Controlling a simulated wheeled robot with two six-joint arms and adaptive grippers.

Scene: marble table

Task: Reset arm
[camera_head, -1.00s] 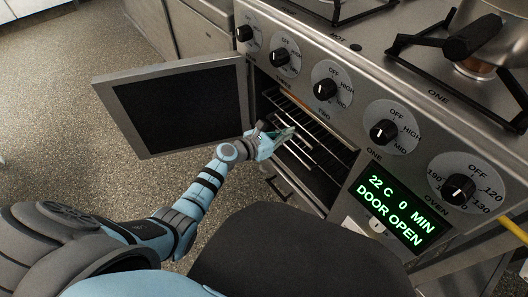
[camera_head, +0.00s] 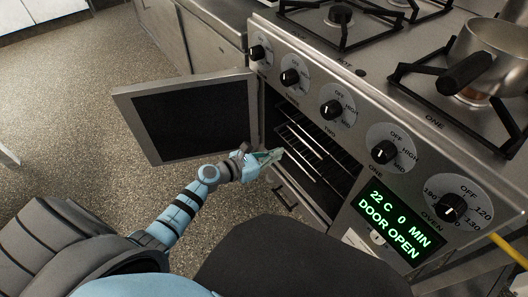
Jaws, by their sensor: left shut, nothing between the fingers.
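My left arm comes in from the lower left. Its blue gripper (camera_head: 274,156) is shut and empty, at the open front of the oven, just outside the wire rack (camera_head: 318,152). The oven door (camera_head: 122,103) stands swung open to the left, with a dark panel inside a steel frame. My gripper is to the right of and below the door's lower right part. The display (camera_head: 402,223) reads "22 C 0 MIN DOOR OPEN". My right gripper is out of view.
Several black knobs (camera_head: 331,110) line the steel front panel above the oven. A pot (camera_head: 492,57) stands on the hob at the upper right. A yellow bar (camera_head: 508,249) shows at the lower right. The floor (camera_head: 70,140) at the left is clear.

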